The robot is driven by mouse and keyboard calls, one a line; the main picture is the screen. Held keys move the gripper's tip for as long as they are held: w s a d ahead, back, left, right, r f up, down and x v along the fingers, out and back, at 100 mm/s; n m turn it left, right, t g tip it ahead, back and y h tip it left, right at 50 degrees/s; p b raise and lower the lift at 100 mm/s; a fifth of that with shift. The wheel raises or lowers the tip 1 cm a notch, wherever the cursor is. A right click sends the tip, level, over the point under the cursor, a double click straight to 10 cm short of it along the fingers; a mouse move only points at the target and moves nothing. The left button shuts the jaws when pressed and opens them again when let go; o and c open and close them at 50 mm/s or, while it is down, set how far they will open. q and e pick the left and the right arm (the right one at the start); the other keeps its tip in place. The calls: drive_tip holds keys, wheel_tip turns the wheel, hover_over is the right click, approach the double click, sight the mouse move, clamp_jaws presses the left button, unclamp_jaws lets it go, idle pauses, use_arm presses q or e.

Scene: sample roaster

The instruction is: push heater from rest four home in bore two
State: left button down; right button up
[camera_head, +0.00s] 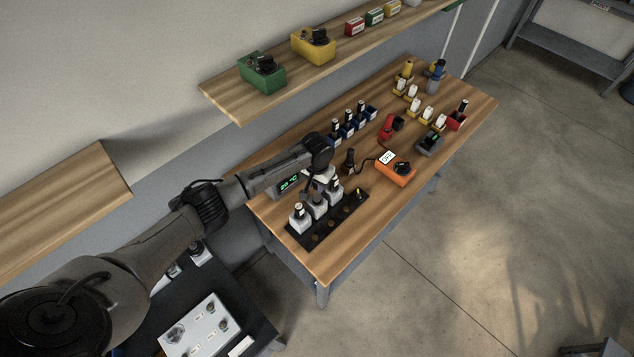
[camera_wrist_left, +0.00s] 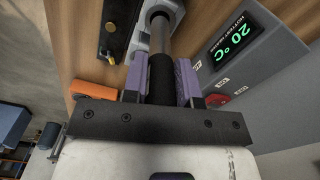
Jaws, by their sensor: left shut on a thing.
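My left gripper (camera_head: 313,184) points down at the near left of the wooden bench, beside the display unit. In the left wrist view its purple-padded fingers (camera_wrist_left: 160,84) are shut around the dark grip of the heater (camera_wrist_left: 159,76). The heater's grey rod (camera_wrist_left: 160,38) runs away from the fingers into a round collar in a pale block (camera_wrist_left: 176,8). Some rod shows between fingers and collar; how deep its tip sits is hidden. I cannot tell the bore's number. My right gripper is out of view.
The display unit (camera_wrist_left: 232,84) reads 20 °C close beside the fingers. A wall shelf (camera_head: 226,101) overhangs behind. The bench's front right is clear.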

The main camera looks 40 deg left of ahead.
sight(317, 195)
use_arm(q)
drive_tip(key=shift+r+p, duration=0.1)
drive_tip(key=shift+p, duration=0.3)
idle(0.5)
drive_tip(key=shift+p, duration=0.4)
drive_tip(key=shift+f, duration=0.2)
idle(0.4)
drive_tip(key=shift+f+b, duration=0.6)
drive_tip(key=shift+f, duration=0.25)
drive_tip(key=shift+f+b, duration=0.85)
drive_tip(key=shift+f, duration=0.6)
drive_tip(key=shift+f+b, duration=0.45)
drive_tip(key=shift+f, duration=0.25)
drive_tip(key=shift+f+b, duration=0.55)
drive_tip(key=shift+f, duration=0.3)
drive_tip(key=c, duration=0.8)
unclamp_jaws()
